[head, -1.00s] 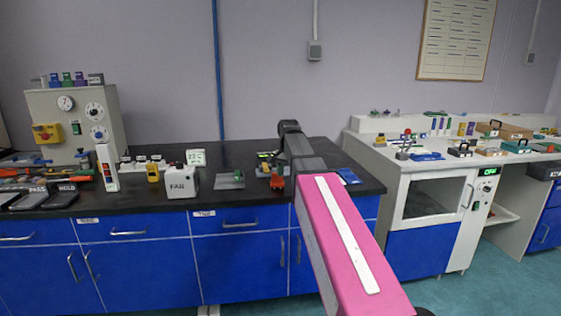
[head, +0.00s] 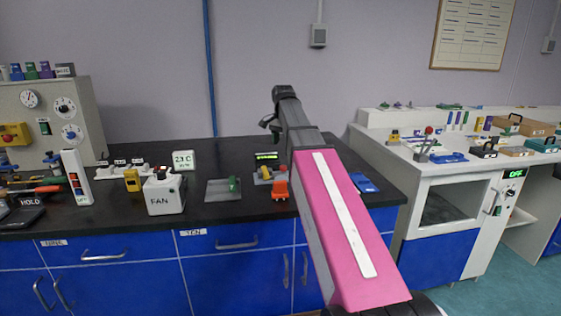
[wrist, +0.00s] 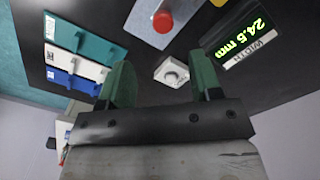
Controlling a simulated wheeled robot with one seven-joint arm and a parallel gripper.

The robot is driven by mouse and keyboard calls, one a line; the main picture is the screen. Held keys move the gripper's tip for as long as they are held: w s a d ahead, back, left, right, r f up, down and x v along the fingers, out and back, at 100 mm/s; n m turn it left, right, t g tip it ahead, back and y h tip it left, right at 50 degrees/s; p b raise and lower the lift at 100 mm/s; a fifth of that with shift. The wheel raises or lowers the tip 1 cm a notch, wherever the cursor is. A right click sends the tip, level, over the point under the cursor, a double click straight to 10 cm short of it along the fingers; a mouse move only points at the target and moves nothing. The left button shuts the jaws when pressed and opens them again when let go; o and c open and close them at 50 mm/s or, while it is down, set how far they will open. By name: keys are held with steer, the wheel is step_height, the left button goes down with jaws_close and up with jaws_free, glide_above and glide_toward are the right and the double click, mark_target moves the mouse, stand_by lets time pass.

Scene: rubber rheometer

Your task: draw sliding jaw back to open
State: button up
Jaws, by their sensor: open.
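A small device with a lit green display (head: 266,156), a yellow part (head: 265,172) and an orange-red part (head: 280,189) stands on the black bench. I cannot tell for sure which part is the sliding jaw. In the wrist view the display (wrist: 243,38) reads 24.5 mm, above a WIDTH label. A red knob (wrist: 162,21) on a grey block shows at the top, with a white dial (wrist: 172,73) below it. My gripper (wrist: 160,62) is open and empty, its green fingers apart. In the head view my gripper (head: 268,124) is above the back of the bench.
A grey plate with a green piece (head: 233,184), a FAN box (head: 164,193) and a temperature display (head: 183,160) stand left of the device. A blue item (head: 363,182) lies right of my arm. Teal, white and blue plates (wrist: 85,40) show in the wrist view.

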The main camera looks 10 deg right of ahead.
mark_target(283, 166)
steer(key=f, duration=1)
steer(key=shift+w+f, duration=0.25)
steer(key=shift+f, duration=0.1)
